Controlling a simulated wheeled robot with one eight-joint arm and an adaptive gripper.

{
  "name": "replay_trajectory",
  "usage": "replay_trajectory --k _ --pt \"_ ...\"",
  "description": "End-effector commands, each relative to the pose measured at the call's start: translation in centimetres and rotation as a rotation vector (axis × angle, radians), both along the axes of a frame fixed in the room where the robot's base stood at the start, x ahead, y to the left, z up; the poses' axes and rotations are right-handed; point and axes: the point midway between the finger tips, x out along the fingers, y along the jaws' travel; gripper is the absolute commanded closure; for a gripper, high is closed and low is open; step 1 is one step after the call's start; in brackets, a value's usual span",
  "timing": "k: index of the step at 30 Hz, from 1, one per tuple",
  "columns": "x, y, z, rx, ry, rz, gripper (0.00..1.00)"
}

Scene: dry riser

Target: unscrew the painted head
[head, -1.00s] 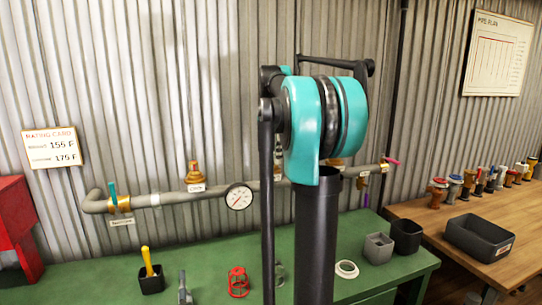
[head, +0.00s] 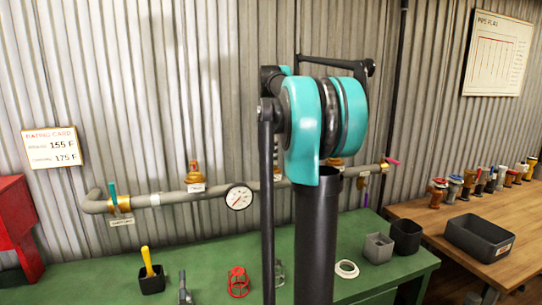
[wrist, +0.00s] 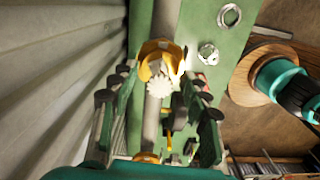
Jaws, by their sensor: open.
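In the wrist view, a brass fitting (wrist: 150,52) with a pale toothed disc (wrist: 159,93) on it shows near the far ends of my gripper's fingers. My gripper (wrist: 158,97) is open, one dark finger on each side of the disc, and I see no clear contact. In the head view my arm hides my gripper and part of the pipe. A brass sprinkler head (head: 195,172) with a white label stands upright on the grey pipe (head: 240,192). Other brass fittings show partly behind my arm. I cannot tell which head is painted.
The pipe runs along a corrugated wall above a green bench (head: 90,285). A wooden table (head: 430,215) holds several heads and a black bin (head: 485,238).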

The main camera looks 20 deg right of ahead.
Motion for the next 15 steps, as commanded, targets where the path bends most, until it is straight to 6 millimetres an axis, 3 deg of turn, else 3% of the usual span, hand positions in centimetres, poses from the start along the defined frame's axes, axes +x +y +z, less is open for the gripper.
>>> replay_trajectory --k 6,15 --pt "-0.01 0.0 0.0 0.0 0.0 -0.266 0.53" --pt "-0.01 0.0 0.0 -0.001 0.0 -0.438 0.53"
